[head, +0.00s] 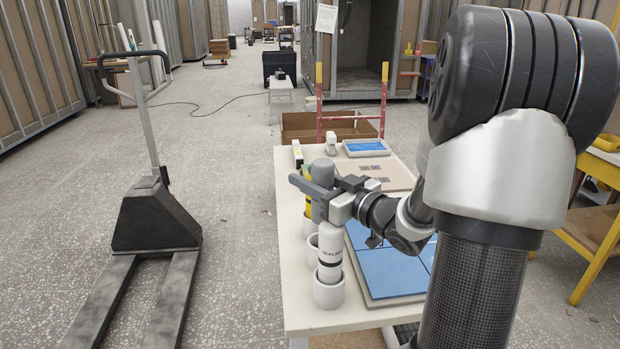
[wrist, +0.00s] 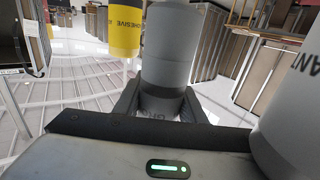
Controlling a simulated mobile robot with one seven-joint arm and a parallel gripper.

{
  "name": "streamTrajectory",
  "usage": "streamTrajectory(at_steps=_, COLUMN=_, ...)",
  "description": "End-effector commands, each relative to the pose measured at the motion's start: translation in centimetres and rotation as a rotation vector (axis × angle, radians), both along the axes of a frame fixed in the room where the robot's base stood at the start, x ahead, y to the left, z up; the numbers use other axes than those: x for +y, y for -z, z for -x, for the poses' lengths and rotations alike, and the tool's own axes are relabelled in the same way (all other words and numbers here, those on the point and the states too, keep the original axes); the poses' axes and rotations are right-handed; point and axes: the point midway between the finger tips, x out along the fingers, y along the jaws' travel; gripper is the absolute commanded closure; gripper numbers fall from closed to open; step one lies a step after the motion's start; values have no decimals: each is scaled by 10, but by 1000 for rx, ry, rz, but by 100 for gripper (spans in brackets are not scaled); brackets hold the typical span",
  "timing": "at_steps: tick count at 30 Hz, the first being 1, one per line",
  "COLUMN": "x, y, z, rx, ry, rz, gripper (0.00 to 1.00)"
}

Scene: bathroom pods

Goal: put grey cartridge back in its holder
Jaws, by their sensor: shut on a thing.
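My gripper (head: 314,192) is shut around the grey cartridge (head: 322,171), which stands roughly upright above the left edge of the table. In the wrist view the grey cartridge (wrist: 170,55) sits between the two fingers (wrist: 160,102). A white holder cup (head: 312,243) stands on the table below the grey cartridge, between two filled holders, partly hidden by the white sealant cartridge (head: 330,258). The cartridge's lower end is partly hidden by my gripper; it appears above the cup, and I cannot tell the exact gap or alignment.
The sealant cartridge stands in the nearest holder (head: 328,292), close to my gripper. A yellow adhesive cartridge (wrist: 124,30) stands beyond. Blue tiles (head: 390,266) lie on the table (head: 300,312) to the right. A pallet jack (head: 155,220) stands on the floor to the left.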

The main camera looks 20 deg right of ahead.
Motion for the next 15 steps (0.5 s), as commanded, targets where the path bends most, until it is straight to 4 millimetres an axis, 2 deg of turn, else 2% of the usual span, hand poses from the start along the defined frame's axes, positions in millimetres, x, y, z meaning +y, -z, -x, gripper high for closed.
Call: streamTrajectory(at_steps=15, x=0, y=7, z=0, rx=0, ry=0, rz=0, gripper=96)
